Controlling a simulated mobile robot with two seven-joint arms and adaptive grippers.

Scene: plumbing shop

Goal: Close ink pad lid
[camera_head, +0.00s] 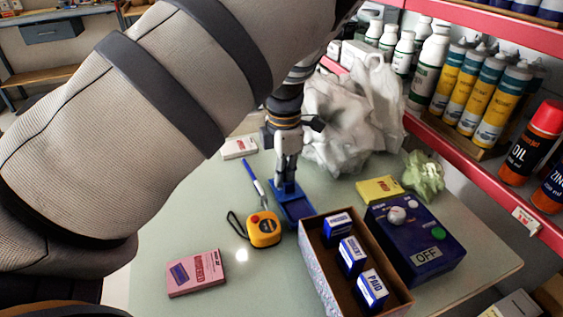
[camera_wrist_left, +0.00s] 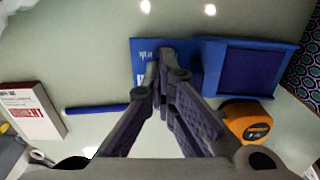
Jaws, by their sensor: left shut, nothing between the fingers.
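The blue ink pad (camera_head: 299,209) lies open on the table, left of the stamp box. In the left wrist view its dark pad (camera_wrist_left: 248,70) is at the right, and its blue lid (camera_wrist_left: 143,68) with white print is at the left. My left gripper (camera_head: 286,181) comes down from above at the lid end. It is shut and empty, with its fingertips (camera_wrist_left: 166,52) over the lid, hiding part of it and the hinge side. I cannot tell whether the fingertips touch the lid. My right gripper is not in view.
An open box (camera_head: 316,262) holding stamps stands right of the pad, beside a dark control box (camera_head: 415,255). A yellow tape measure (camera_head: 264,230) and blue pen (camera_head: 253,178) lie left. A plastic bag (camera_head: 350,115) is behind. The front-left table has a pink box (camera_head: 195,273).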

